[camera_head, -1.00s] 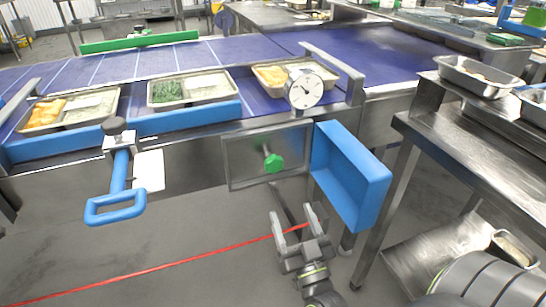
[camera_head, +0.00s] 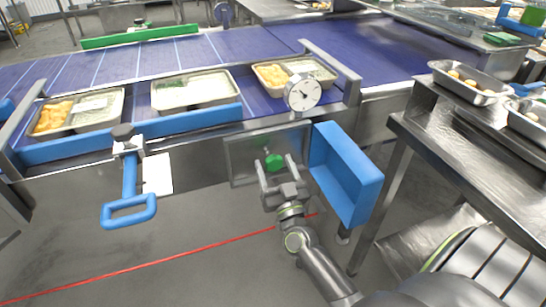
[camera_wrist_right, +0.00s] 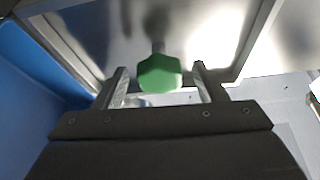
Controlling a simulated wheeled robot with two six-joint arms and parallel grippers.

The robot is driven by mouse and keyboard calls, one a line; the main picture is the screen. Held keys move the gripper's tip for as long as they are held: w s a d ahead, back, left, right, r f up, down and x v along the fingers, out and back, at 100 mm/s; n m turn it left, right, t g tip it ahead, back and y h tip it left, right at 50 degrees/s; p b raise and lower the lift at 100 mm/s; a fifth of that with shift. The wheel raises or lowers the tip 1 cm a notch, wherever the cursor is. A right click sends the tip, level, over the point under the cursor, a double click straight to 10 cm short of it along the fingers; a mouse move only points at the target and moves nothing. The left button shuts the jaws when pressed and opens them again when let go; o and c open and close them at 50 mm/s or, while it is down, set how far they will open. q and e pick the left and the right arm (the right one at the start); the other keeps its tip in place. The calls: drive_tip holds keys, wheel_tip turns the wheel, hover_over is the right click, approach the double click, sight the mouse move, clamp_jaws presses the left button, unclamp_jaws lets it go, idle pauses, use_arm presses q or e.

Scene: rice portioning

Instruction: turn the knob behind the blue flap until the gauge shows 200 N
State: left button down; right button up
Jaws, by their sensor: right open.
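The green knob (camera_head: 273,161) sits on a metal panel (camera_head: 240,163) on the side of the conveyor. The blue flap (camera_head: 346,177) stands swung open to the right of the panel. The round white gauge (camera_head: 303,94) is above the panel; its dark needle is visible, but the figures are too small to read. My right gripper (camera_head: 277,165) is open just in front of the knob. In the right wrist view the knob (camera_wrist_right: 159,73) appears between and slightly beyond the two fingertips, with no visible contact. My left gripper is not in view.
Several food trays (camera_head: 197,90) stand on the blue conveyor (camera_head: 220,50). A blue handle (camera_head: 128,211) hangs at left below the belt edge. A metal table (camera_head: 455,130) with pans (camera_head: 470,83) is at right. The floor in front is clear apart from a red line.

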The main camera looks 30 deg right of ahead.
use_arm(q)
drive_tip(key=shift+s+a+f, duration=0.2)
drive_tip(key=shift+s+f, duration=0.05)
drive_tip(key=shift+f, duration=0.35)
use_arm(e)
drive_tip(key=shift+x, duration=1)
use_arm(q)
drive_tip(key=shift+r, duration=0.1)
use_arm(e)
drive_tip(key=c, duration=1)
